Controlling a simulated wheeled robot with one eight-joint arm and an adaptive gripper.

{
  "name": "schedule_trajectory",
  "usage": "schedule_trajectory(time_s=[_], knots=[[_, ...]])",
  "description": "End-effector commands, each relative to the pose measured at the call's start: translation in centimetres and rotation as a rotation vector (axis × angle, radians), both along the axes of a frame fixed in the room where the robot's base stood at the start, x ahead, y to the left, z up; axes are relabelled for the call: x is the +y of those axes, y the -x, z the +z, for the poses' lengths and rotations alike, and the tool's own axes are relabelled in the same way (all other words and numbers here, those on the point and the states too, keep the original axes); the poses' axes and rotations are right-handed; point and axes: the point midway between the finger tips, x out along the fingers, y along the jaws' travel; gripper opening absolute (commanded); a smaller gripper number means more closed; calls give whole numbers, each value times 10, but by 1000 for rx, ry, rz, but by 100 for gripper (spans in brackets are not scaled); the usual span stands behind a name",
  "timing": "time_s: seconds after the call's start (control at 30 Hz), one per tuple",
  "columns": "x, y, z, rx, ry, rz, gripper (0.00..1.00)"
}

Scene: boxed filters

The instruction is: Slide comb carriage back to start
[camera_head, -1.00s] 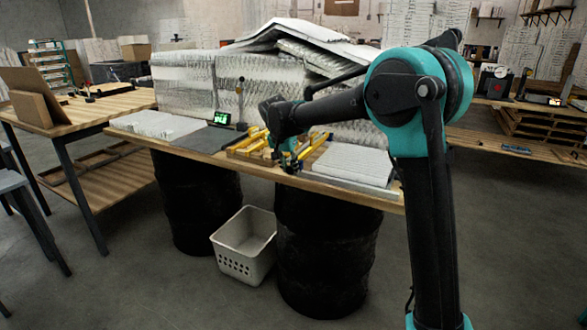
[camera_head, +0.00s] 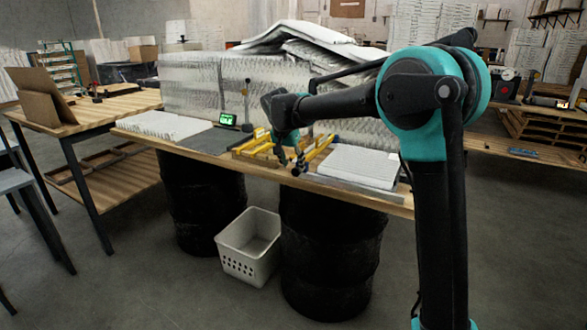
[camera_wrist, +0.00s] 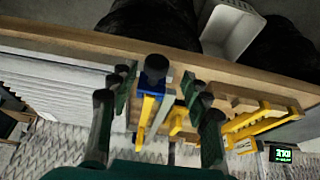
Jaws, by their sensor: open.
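The comb jig (camera_head: 262,148) has yellow bars on a wooden base and sits near the front edge of the table. In the wrist view its yellow comb teeth (camera_wrist: 262,117) are at the right. A carriage with a black knob (camera_wrist: 155,66) on a blue block (camera_wrist: 152,83) shows between my fingers, with a yellow bar behind it. My gripper (camera_wrist: 158,80) is open, with one dark green finger on each side of the knob. Whether either finger touches it, I cannot tell. In the head view my gripper (camera_head: 294,163) is at the jig's front and hides part of it.
A white filter stack (camera_head: 358,165) lies right of the jig, and a grey mat (camera_head: 207,140) lies left. A small green-lit display (camera_head: 228,120) stands behind. Wrapped boxes (camera_head: 195,85) fill the table's back. A white basket (camera_head: 250,245) sits on the floor between black drums.

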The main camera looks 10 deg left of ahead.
Motion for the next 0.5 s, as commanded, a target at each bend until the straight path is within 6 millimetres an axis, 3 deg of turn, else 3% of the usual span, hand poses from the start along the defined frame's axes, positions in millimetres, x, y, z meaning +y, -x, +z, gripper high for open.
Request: schedule_trajectory(time_s=[0.3,0.5], knots=[[8,24,59,0,0,2,48],[12,31,79,-1,0,4,48]])
